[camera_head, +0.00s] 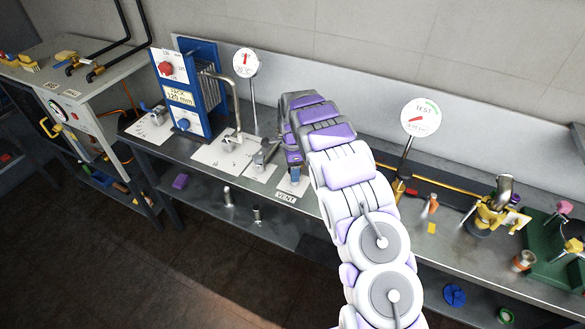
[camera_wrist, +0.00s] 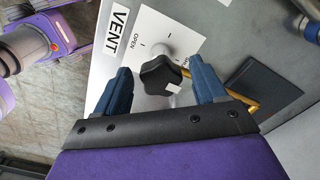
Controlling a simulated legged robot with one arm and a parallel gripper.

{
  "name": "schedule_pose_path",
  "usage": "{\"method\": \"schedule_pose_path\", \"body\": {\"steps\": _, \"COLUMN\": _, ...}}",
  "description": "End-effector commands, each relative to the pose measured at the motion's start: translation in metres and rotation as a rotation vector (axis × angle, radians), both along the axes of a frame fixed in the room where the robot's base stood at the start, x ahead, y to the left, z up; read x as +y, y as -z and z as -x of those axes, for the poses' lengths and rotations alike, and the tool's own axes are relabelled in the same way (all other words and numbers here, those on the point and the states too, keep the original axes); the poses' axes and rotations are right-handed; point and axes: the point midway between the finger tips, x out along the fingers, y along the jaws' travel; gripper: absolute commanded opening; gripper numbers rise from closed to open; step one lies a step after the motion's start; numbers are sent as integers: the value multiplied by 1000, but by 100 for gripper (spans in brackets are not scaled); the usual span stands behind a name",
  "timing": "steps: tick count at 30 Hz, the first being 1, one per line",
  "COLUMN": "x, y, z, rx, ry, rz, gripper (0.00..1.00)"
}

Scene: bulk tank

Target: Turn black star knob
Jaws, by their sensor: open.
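A white mark shows on the knob's near edge. My gripper (camera_wrist: 160,90) is open, with one blue finger on each side of the knob. A small gap shows between the knob and each finger; I cannot tell whether anything touches. In the head view, my gripper (camera_head: 294,172) reaches down over the VENT plate (camera_head: 286,197) on the bench, and the arm and gripper hide the knob there.
A blue plate stack (camera_head: 189,90) and a metal spout (camera_head: 236,100) stand left of my gripper. A round TEST gauge (camera_head: 421,118) rises on a post to the right. A brass pipe (camera_wrist: 244,102) lies close beside the right finger. Fittings (camera_head: 497,212) occupy the bench's right end.

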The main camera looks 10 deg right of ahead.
Motion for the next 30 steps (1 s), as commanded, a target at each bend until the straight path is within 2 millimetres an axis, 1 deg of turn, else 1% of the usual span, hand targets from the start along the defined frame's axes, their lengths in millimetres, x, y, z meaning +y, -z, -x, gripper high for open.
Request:
{"method": "schedule_pose_path", "body": {"steps": 7, "x": 0, "y": 0, "z": 0, "rx": -1, "ry": 0, "rz": 1, "gripper": 71}}
{"method": "schedule_pose_path", "body": {"steps": 8, "x": 1, "y": 1, "z": 0, "rx": -1, "ry": 0, "rz": 2, "gripper": 69}}
{"method": "schedule_pose_path", "body": {"steps": 24, "x": 1, "y": 0, "z": -1, "rx": -2, "ry": 0, "rz": 1, "gripper": 17}}
{"method": "schedule_pose_path", "body": {"steps": 25, "x": 1, "y": 0, "z": -1, "rx": -2, "ry": 0, "rz": 1, "gripper": 15}}
{"method": "schedule_pose_path", "body": {"steps": 30, "x": 1, "y": 0, "z": -1, "rx": -2, "ry": -8, "rz": 1, "gripper": 15}}
